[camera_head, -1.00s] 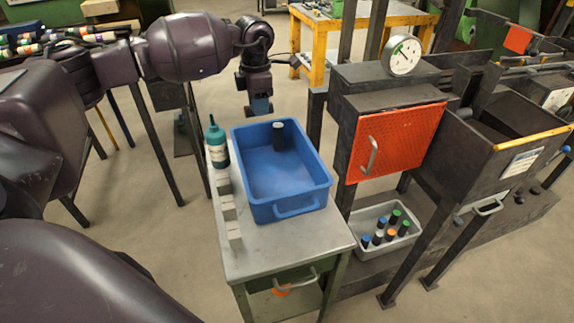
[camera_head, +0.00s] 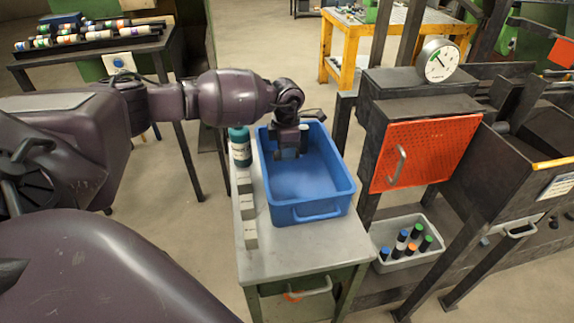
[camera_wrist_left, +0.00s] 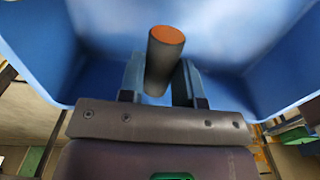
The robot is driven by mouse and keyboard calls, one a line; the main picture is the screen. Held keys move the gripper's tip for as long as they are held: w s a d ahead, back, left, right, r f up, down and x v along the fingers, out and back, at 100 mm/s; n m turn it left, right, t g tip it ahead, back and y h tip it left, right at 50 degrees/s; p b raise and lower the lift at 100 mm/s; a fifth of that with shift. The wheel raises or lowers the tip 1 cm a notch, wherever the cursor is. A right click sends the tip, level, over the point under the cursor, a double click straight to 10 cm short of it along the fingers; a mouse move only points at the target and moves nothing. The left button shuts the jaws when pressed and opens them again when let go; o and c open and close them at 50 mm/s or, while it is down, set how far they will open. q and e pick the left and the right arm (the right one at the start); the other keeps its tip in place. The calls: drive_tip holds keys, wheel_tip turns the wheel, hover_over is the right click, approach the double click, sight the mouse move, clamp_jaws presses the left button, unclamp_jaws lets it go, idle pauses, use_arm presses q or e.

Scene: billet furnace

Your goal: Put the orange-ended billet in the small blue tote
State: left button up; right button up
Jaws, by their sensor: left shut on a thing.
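The blue tote (camera_head: 322,212) stands on a metal-topped bench. My left gripper (camera_head: 291,155) is inside its far end. In the left wrist view, my left gripper (camera_wrist_left: 160,85) is shut on the orange-ended billet (camera_wrist_left: 160,66), a dark cylinder. The billet's orange end faces the camera, and the blue tote walls (camera_wrist_left: 95,25) surround it. In the head view the gripper hides most or all of the billet. I cannot tell whether the billet touches the tote floor. My right gripper is not in view.
A teal bottle (camera_head: 240,150) and several grey blocks (camera_head: 248,206) line the bench's left edge. A grey tray (camera_head: 402,263) of several colour-ended billets sits low at right. The furnace with its orange door (camera_head: 425,148) stands right of the bench. The bench front is clear.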

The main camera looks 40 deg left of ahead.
sight(286, 173)
use_arm(q)
wheel_tip(286, 173, down, 5)
drive_tip(key=shift+f+b, duration=0.15)
drive_tip(key=shift+b, duration=0.25)
drive_tip(key=shift+f, duration=0.15)
drive_tip(key=o, duration=1)
